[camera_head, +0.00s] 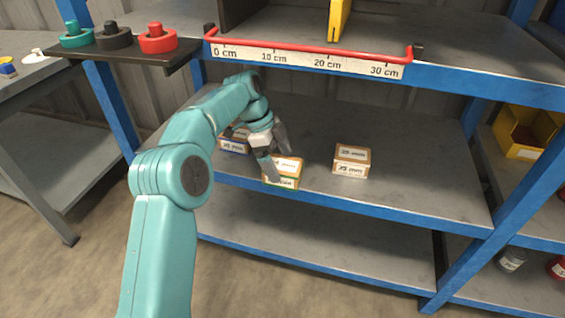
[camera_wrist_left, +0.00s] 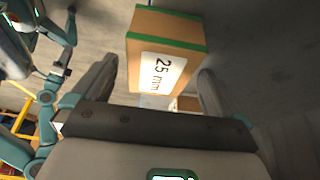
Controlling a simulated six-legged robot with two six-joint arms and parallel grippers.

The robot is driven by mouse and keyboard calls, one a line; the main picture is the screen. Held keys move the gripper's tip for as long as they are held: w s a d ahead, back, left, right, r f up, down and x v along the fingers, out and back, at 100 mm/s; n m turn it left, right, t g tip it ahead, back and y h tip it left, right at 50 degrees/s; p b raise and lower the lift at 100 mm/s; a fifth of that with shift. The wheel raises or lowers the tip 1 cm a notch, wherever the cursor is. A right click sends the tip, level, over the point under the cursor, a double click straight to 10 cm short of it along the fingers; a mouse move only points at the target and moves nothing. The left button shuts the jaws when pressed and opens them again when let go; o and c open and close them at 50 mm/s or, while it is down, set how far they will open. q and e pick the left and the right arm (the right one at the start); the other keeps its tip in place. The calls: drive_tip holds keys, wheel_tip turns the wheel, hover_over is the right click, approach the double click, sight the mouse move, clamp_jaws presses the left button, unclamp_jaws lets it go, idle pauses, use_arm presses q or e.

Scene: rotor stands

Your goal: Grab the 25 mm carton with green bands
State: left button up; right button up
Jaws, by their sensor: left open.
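The carton with green bands (camera_head: 287,182) stands on the middle shelf near its front edge. In the left wrist view the same carton (camera_wrist_left: 185,28) shows green bands on its edges and a white label reading 25 mm. My left gripper (camera_head: 273,157) is at this carton, its fingers pointing down toward it. In the left wrist view my left gripper (camera_wrist_left: 158,68) is open, with the carton ahead of the gap between the fingers. Whether the fingers touch it I cannot tell. My right gripper is not in view.
Another carton with a bluish band (camera_head: 234,142) stands to the left, partly behind my arm. The upper shelf carries a ruler (camera_head: 300,59) and a red rail (camera_head: 310,48). Shelf space right of the cartons is clear.

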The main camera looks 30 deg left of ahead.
sight(281, 164)
use_arm(q)
drive_tip(key=p+v, duration=0.1)
drive_tip(key=v, duration=0.2)
drive_tip(key=shift+r, duration=0.2)
drive_tip(key=shift+a+r+p, duration=0.25)
drive_tip(key=shift+r+p, duration=0.2)
drive_tip(key=shift+s+f, duration=0.1)
